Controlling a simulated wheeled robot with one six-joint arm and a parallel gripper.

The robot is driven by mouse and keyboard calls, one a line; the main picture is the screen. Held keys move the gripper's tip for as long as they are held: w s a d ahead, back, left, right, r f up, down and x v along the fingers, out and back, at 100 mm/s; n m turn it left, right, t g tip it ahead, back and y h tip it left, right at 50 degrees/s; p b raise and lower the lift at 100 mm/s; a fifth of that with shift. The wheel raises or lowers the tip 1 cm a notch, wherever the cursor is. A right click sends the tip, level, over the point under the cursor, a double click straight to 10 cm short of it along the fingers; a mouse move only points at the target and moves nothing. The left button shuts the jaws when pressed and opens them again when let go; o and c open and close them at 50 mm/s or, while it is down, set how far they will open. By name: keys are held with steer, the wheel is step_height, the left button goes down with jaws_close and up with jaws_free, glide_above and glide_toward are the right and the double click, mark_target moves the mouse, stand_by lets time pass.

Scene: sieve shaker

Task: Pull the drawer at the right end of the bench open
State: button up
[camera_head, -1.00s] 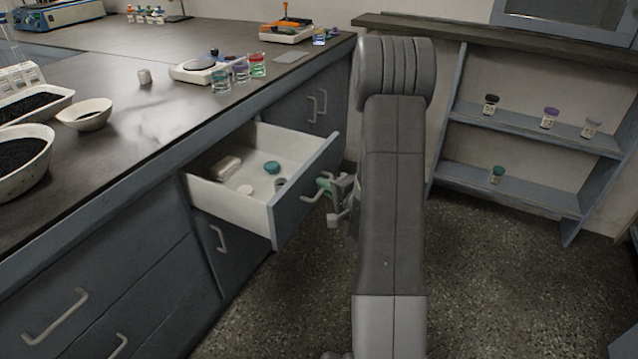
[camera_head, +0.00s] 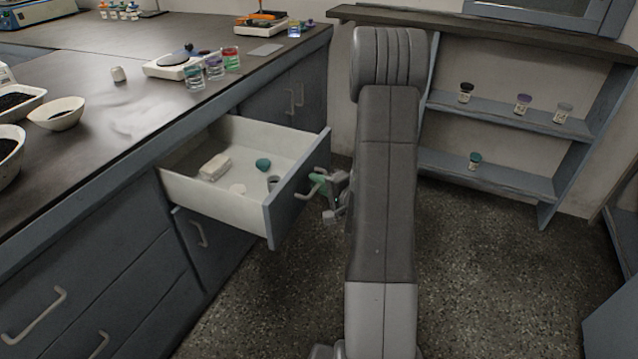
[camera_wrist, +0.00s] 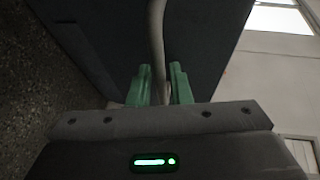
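The drawer (camera_head: 296,199) at the right end of the bench is pulled well out, with its white inside showing. It holds a pale block, a teal item and other small things. Its bar handle (camera_head: 316,184) is on the blue-grey front. My gripper (camera_head: 322,184) is at this handle, partly hidden by my arm in the head view. In the wrist view the green fingers (camera_wrist: 160,88) stand on both sides of the handle bar (camera_wrist: 156,40), close against it.
The bench top (camera_head: 100,110) carries bowls, a balance and several jars. Closed drawers lie below and left of the open one. A shelf unit (camera_head: 500,120) with small jars stands at the back right. The speckled floor before the drawer is clear.

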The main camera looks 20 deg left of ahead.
steer(key=shift+d, duration=0.1)
steer(key=p+v, duration=0.2)
steer(key=v, duration=1.1)
steer(key=shift+s+d+p, duration=0.25)
steer(key=shift+p, duration=0.15)
steer(key=shift+r, duration=0.1)
steer(key=shift+b+x, duration=1.4)
steer(key=shift+x, duration=5.55)
steer(key=shift+w+d, duration=0.1)
